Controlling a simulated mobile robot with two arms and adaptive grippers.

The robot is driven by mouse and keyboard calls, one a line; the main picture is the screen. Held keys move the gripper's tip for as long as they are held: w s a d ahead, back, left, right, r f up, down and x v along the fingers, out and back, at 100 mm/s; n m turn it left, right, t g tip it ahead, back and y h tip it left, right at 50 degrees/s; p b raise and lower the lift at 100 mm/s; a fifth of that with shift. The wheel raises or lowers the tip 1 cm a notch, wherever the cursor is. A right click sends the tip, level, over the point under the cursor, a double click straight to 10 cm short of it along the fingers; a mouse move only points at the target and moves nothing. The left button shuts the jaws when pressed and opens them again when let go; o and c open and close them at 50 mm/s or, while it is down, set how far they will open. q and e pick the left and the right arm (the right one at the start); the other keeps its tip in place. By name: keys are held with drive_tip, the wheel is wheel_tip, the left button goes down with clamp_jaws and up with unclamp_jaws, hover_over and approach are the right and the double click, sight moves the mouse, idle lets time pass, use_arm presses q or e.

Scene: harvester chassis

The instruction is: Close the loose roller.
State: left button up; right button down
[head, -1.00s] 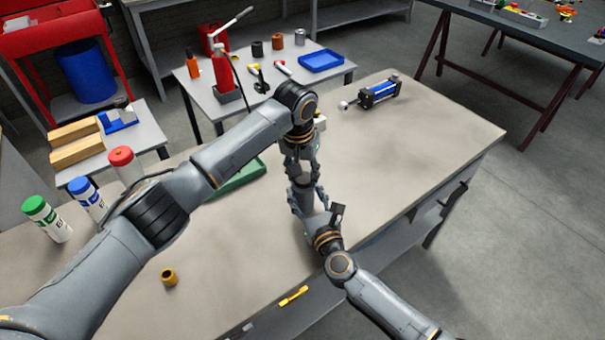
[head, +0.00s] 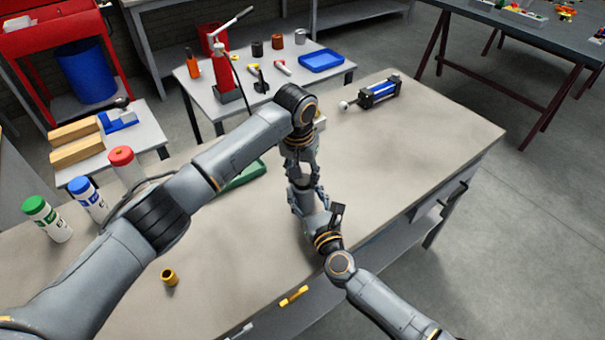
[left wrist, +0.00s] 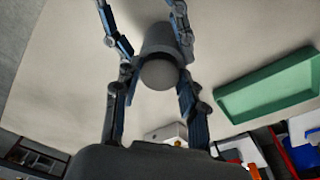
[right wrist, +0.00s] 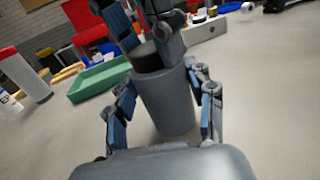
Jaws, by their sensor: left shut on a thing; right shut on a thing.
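The roller shows as a grey cylinder (right wrist: 168,108) in the right wrist view, with a dark band at its upper end. In the head view it is a small grey part (head: 300,178), mostly hidden between my two grippers. My left gripper (head: 301,166) comes from above and is shut on its upper end. The left wrist view shows that rounded grey end (left wrist: 159,74) between the left fingers. My right gripper (head: 308,197) comes from below and is shut on the cylinder's body. The fingers hide whether the roller's parts meet fully.
The workbench (head: 430,150) bears a blue and black cylinder unit (head: 378,93), a green tray (head: 243,176), a yellow-brown collar (head: 169,277) and several capped bottles (head: 88,200) at the left. The bench's right side is mostly clear.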

use_arm(q)
drive_tip(key=shift+f, duration=0.3)
drive_tip(key=o, duration=0.8)
drive_tip(key=shift+o, duration=0.2)
wheel_tip(320, 180, up, 12)
drive_tip(key=s, duration=0.1)
drive_tip(key=shift+s+a, duration=0.15)
drive_tip(key=shift+a, duration=0.2)
use_arm(e)
drive_tip(key=shift+c, duration=2.1)
unclamp_jaws()
use_arm(q)
drive_tip(key=shift+f, duration=0.1)
